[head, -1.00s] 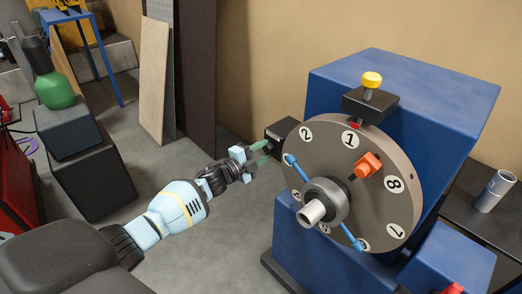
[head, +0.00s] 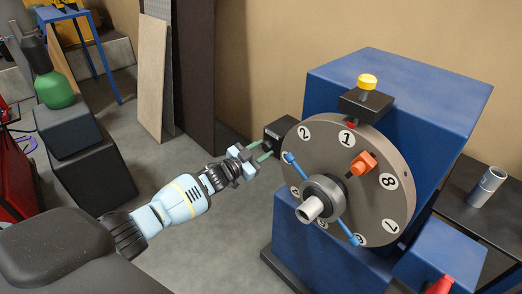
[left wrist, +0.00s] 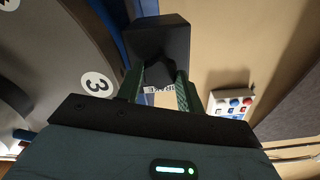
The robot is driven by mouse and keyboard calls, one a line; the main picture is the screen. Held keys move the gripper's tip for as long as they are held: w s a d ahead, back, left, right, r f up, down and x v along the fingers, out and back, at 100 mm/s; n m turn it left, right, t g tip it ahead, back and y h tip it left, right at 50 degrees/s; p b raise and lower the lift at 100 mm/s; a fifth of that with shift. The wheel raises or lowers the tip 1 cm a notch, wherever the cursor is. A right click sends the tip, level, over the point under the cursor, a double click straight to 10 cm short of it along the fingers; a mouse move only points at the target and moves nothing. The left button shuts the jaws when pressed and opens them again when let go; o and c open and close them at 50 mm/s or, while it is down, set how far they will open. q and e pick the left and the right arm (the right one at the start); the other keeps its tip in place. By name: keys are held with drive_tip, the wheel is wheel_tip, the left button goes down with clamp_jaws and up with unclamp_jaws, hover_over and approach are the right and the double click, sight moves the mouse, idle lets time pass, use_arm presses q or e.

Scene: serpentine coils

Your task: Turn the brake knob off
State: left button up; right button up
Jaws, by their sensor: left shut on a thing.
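The brake knob (left wrist: 159,72) is a small black knob on a black box (left wrist: 160,38), with a partly hidden printed label below it in the left wrist view. In the head view the black box (head: 277,134) sits at the left edge of the large grey numbered disc (head: 336,200). My left gripper (head: 262,150) reaches it from the left, and its green fingers (left wrist: 159,82) are on either side of the knob, shut on it. The fingers partly hide the knob, and its marked position cannot be read. My right gripper is not in view.
The disc carries an orange clamp (head: 362,163), a blue bar and a central hub, in front of a blue housing (head: 410,90). A yellow-topped plunger (head: 368,82) stands above it. A panel with coloured buttons (left wrist: 231,103) is on the right in the wrist view.

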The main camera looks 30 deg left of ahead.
use_arm(q)
drive_tip(key=n, duration=0.5)
drive_tip(key=shift+n, duration=0.8)
drive_tip(key=o, duration=1)
drive_tip(key=shift+s, duration=0.1)
